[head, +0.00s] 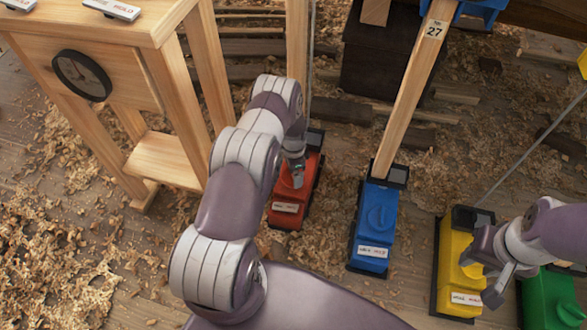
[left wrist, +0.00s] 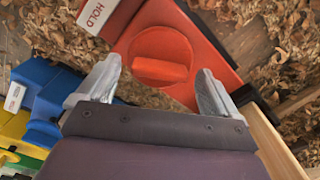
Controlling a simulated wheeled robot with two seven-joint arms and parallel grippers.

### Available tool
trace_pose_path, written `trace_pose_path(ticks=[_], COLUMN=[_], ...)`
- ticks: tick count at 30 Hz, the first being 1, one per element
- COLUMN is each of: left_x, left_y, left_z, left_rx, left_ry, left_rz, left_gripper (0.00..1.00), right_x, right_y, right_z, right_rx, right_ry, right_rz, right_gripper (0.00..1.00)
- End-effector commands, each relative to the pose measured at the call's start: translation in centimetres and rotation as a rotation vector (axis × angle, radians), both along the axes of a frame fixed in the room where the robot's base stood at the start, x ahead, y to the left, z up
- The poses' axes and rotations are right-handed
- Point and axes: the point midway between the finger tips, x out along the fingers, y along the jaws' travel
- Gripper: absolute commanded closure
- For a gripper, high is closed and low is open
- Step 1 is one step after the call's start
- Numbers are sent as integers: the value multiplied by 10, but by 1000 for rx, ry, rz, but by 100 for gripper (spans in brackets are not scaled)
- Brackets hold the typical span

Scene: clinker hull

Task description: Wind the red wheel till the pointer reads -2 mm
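The red wheel (left wrist: 160,57) is a round knob with a raised bar grip on a red box (head: 284,210); in the head view my left gripper partly covers it. My left gripper (head: 297,172) points down over the box. In the left wrist view its two fingers (left wrist: 155,88) are spread wide, with the wheel showing between and beyond them; contact cannot be told. My right gripper (head: 482,276) is over the yellow box (head: 452,248), its fingers apart. A round dark-rimmed dial (head: 82,75) is on the wooden frame at the left; its reading is too small to tell.
A blue box (head: 376,225) with a tall wooden post (head: 412,95) marked 27 stands right of the red one. A green box (head: 550,300) is at the lower right. Wood shavings (head: 60,250) cover the floor. The wooden frame (head: 185,95) rises close to my left arm.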

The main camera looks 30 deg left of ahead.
Motion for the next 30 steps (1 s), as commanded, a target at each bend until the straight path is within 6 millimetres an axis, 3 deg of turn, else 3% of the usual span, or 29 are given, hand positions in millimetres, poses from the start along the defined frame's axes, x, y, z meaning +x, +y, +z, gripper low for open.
trace_pose_path(ticks=[5, 12, 18, 22, 30], left_x=[0, 1, 0, 0, 0], left_y=[0, 0, 0, 0, 0], left_z=[9, 73, 115, 126, 127], left_rx=[0, 1, 1, 0, 0], left_ry=[-1, -2, -1, 0, 0], left_rz=[0, 0, 0, 0, 0], left_gripper=[6, 6, 6, 6, 6], right_x=[0, 0, 0, 0, 0], right_y=[0, 0, 0, 0, 0], right_z=[6, 43, 61, 65, 64], right_rx=[0, 0, 0, 0, 0], right_ry=[0, 0, 0, 0, 0], right_rz=[0, 0, 0, 0, 0], right_gripper=[62, 62, 62, 62, 62])
